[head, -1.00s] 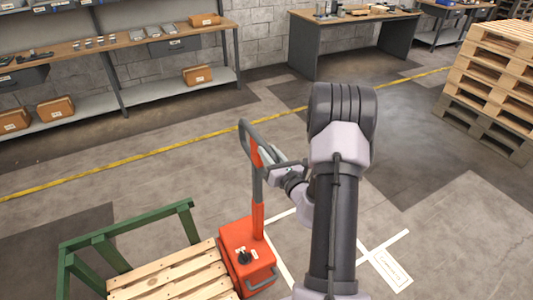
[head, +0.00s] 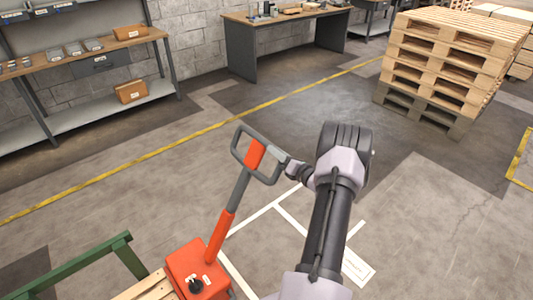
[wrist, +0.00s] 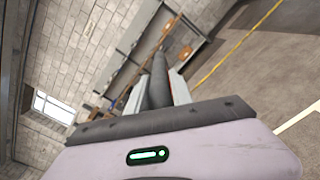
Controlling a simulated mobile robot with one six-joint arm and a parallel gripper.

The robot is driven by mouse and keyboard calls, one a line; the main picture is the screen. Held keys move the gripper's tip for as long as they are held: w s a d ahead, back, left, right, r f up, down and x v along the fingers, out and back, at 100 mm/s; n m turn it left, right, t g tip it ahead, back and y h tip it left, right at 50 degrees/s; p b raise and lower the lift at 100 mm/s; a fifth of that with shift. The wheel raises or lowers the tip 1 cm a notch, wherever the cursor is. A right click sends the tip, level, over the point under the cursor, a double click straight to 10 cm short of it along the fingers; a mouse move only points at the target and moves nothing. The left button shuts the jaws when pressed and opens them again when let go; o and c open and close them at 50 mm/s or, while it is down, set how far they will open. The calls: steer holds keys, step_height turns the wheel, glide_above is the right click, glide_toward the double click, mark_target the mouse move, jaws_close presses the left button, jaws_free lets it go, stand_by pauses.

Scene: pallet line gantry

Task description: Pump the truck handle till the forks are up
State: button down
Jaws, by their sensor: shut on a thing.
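The pallet truck's handle (head: 239,185) has a dark grey loop with an orange panel at its top. It rises from the orange truck body (head: 190,262) at the lower left of the head view and leans to the right. My gripper (head: 284,163) is shut on the right side of the loop. In the wrist view a dark round bar of the handle (wrist: 158,75) lies between my gripper's fingers (wrist: 160,94). The forks are hidden, so their height cannot be told.
A wooden pallet (head: 146,289) with a green frame (head: 90,262) stands beside the truck, cut off by the picture's edge. A tall pallet stack (head: 445,68) stands at the back right. Shelving (head: 95,115) and a workbench (head: 290,45) line the wall. The middle floor is clear.

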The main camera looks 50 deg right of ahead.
steer(key=shift+s+d+f+b, duration=0.2)
steer(key=shift+d+f+b, duration=0.15)
steer(key=shift+d+f, duration=0.35)
steer(key=shift+s+d+f+b, duration=0.2)
steer(key=shift+d+f+b, duration=0.25)
steer(key=shift+d, duration=0.4)
steer(key=c, duration=1.2)
jaws_free()
steer(key=shift+o, duration=0.2)
steer(key=p+v, duration=0.4)
steer(key=v, duration=1.3)
steer(key=shift+s, duration=0.2)
